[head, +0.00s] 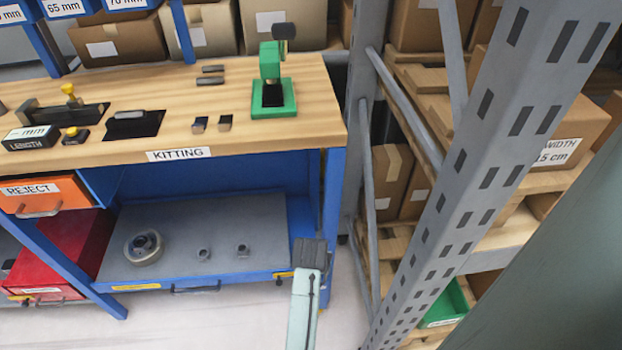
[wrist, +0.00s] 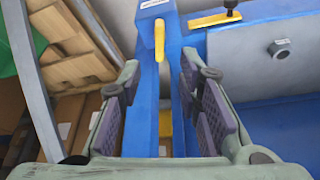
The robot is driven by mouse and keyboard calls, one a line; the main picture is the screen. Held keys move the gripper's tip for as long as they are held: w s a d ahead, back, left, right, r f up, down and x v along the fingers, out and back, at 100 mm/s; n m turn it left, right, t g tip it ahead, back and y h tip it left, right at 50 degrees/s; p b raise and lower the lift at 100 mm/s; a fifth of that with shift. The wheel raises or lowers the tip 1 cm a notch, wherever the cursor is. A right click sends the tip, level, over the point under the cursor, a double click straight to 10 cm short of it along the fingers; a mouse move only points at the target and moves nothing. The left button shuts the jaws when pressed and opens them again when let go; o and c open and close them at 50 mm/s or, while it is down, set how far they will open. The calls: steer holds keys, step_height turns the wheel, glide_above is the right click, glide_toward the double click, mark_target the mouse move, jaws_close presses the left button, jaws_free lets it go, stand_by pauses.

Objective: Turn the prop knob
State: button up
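My gripper (wrist: 160,85) is open and empty in the wrist view, its two padded fingers on either side of a blue post (wrist: 146,90). A yellow handle-like piece (wrist: 159,42) is on the blue post, ahead of the gap between the fingers. To its right, a yellow bar (wrist: 214,19) carries a small black knob (wrist: 230,4). No part is labelled as the prop knob, so I cannot tell which it is. In the head view my gripper (head: 310,254) is at the right front leg of the kitting bench (head: 250,142), beside the lower shelf's corner.
The grey lower shelf (head: 215,225) holds a round disc-like part (head: 143,247) and two small fittings. A grey perforated rack post (head: 475,150) and shelves of boxes stand close on the right. A green stand (head: 273,95) is on the bench top. Pale floor is clear in front.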

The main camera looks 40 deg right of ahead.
steer(key=x, duration=1)
steer(key=shift+f, duration=0.3)
steer(key=shift+c, duration=0.3)
jaws_close()
